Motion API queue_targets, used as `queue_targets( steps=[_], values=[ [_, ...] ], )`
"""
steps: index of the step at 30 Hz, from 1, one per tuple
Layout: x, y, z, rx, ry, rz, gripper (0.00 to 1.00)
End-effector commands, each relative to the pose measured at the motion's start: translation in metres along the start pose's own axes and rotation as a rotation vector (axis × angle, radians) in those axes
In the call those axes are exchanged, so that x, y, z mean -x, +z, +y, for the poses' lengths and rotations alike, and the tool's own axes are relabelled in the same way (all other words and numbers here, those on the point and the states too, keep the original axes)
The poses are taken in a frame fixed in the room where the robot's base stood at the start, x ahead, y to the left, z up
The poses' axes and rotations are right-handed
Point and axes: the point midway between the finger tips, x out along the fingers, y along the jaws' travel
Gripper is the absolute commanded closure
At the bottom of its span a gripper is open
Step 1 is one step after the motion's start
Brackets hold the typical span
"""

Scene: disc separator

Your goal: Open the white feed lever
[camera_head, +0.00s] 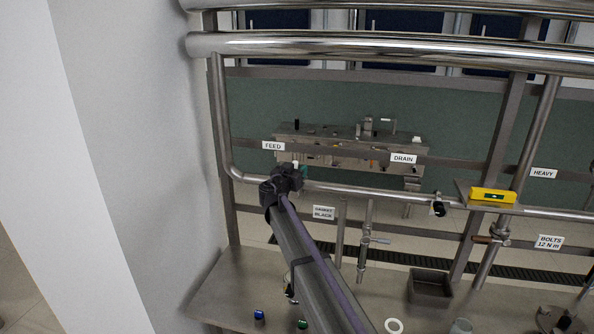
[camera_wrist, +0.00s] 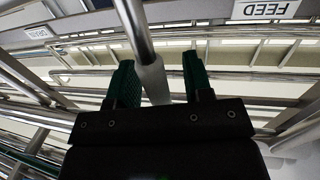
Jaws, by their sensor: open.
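In the wrist view my gripper (camera_wrist: 157,62) is open, with one dark green finger on each side of the white feed lever (camera_wrist: 153,82). The lever has a pale sleeve at its end and a metal rod running up out of the picture. It lies closer to the left finger, with a wider gap to the right one. The FEED label (camera_wrist: 264,9) appears upside down at top right. In the head view my gripper (camera_head: 294,172) is below the FEED label (camera_head: 273,146), and a small white tip (camera_head: 296,165) shows beside it. My wrist hides most of the lever there.
A steel pipe (camera_head: 360,192) runs across behind my arm. The DRAIN label (camera_head: 403,158) is to the right. A yellow level (camera_head: 493,195) sits on a bracket at right. A dark bin (camera_head: 431,287) and small parts stand on the bench (camera_head: 235,280) below.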

Motion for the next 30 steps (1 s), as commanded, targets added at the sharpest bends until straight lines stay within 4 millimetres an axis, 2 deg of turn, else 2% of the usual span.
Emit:
queue_targets(
  steps=[3,9,24,30],
  values=[
    [-0.0083,0.0000,0.0005,0.000,0.001,0.000,0.54],
    [-0.0082,0.0000,0.0009,0.000,0.001,0.000,0.54],
    [-0.0078,0.0000,0.0007,0.000,0.001,0.000,1.00],
    [-0.0077,0.0001,0.0007,0.000,0.001,0.000,1.00]
  ],
)
